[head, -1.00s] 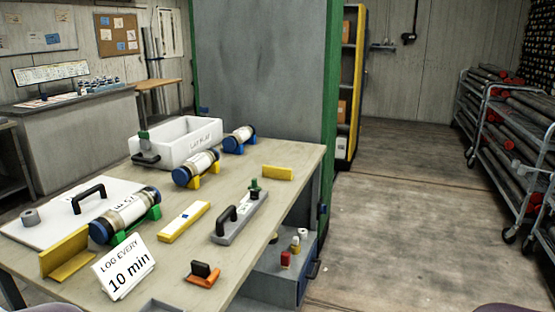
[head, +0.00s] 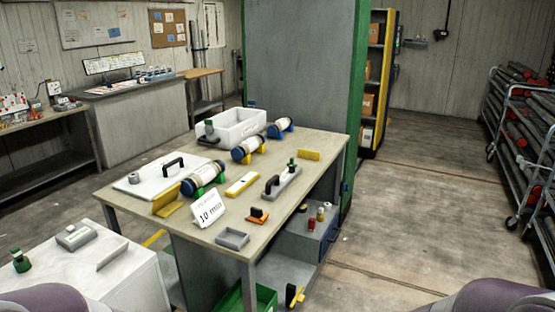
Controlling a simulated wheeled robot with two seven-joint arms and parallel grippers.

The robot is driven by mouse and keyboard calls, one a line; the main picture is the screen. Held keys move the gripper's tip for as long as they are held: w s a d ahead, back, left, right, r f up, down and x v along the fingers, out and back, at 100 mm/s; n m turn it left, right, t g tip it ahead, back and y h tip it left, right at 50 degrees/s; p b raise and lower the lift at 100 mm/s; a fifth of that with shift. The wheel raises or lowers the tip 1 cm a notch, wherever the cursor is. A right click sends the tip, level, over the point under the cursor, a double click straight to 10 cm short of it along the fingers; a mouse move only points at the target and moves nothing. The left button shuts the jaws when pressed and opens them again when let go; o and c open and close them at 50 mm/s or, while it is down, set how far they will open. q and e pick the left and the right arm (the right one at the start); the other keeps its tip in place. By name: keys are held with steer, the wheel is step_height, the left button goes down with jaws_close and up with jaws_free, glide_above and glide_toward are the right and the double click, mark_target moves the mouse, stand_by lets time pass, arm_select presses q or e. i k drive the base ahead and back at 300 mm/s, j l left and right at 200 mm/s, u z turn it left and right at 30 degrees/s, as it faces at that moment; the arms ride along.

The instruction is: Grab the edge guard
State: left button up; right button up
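A yellow L-shaped angle piece (head: 167,201), which looks like an edge guard, stands at the left front edge of the wooden-topped table (head: 222,222). A small yellow block (head: 309,154) sits near the table's right back edge, and a flat yellow bar (head: 242,184) lies mid-table. No label shows which of these is the edge guard. Neither of my grippers is in view; only rounded purple-grey parts of mine show at the bottom corners.
Around them are labelled cylinders (head: 204,177), a white bin (head: 238,128), a "10 min" sign (head: 209,208) and a grey tray (head: 232,238). A white cabinet (head: 88,262) stands front left, a pipe cart (head: 523,135) right. Floor right of the table is clear.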

mark_target(302, 154)
steer(key=i+l+u, duration=0.9)
steer(key=l+u, duration=0.15)
steer(key=i+l, duration=0.25)
steer(key=l, duration=0.35)
steer(key=i+l, duration=0.3)
steer(key=l, duration=0.25)
steer(key=i+l, duration=0.25)
steer(key=l, duration=0.35)
steer(key=i+l, duration=0.25)
steer(key=l, duration=0.35)
steer(key=i+l, duration=0.3)
steer(key=l, duration=0.3)
steer(key=i+l, duration=0.25)
steer(key=l, duration=0.3)
steer(key=i+l, duration=0.3)
steer(key=l, duration=0.3)
steer(key=i+l, duration=0.25)
steer(key=l, duration=0.35)
